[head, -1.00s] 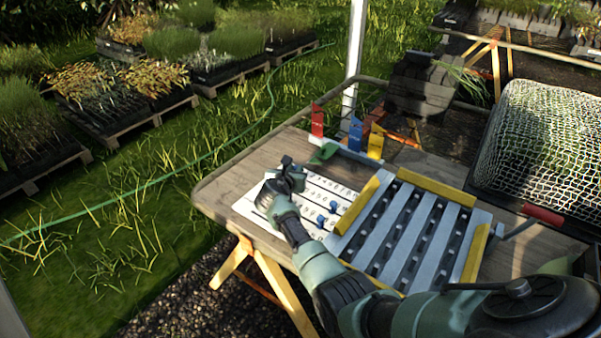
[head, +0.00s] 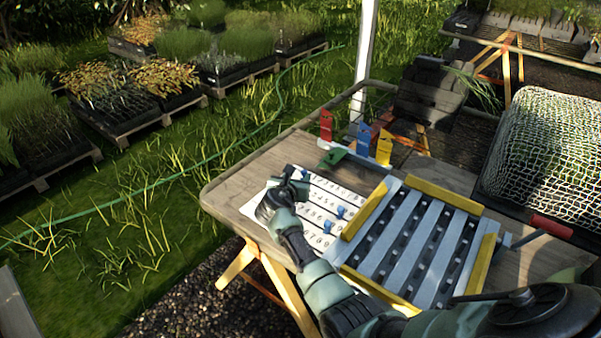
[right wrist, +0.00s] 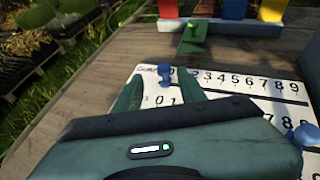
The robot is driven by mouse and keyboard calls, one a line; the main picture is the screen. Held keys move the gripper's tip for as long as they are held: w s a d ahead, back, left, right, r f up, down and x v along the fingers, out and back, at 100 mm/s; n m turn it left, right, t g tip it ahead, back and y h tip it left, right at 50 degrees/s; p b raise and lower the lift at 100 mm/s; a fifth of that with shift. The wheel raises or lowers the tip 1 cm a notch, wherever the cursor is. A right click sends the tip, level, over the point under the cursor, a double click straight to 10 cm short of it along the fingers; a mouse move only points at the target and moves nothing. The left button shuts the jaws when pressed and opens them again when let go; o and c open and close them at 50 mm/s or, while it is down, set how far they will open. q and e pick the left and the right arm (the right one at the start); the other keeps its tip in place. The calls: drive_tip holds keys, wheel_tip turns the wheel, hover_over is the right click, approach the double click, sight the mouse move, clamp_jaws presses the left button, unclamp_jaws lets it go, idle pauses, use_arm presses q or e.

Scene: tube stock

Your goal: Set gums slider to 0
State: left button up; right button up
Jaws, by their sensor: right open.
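The white number board (head: 318,190) lies on the table, with rows of digits and blue slider knobs. In the right wrist view the top row carries a label that reads like "Gums" (right wrist: 148,70). Its blue knob (right wrist: 165,76) stands at the low end, close to the 0. My right gripper (right wrist: 160,88) is open, with its two green fingers on either side of that knob; contact cannot be told. In the head view the right gripper (head: 293,177) is over the board's upper left, and its body hides part of the lower rows. My left gripper is not in view.
A slatted grey rack with yellow bars (head: 440,196) stands right of the board. Red (head: 326,125), blue (head: 363,138) and yellow (head: 384,147) blocks stand behind it, near a green piece (head: 333,157). A red handle (head: 551,227) sticks out at the right. Bare table lies left of the board.

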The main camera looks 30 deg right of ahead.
drive_tip(key=shift+v, duration=1.95)
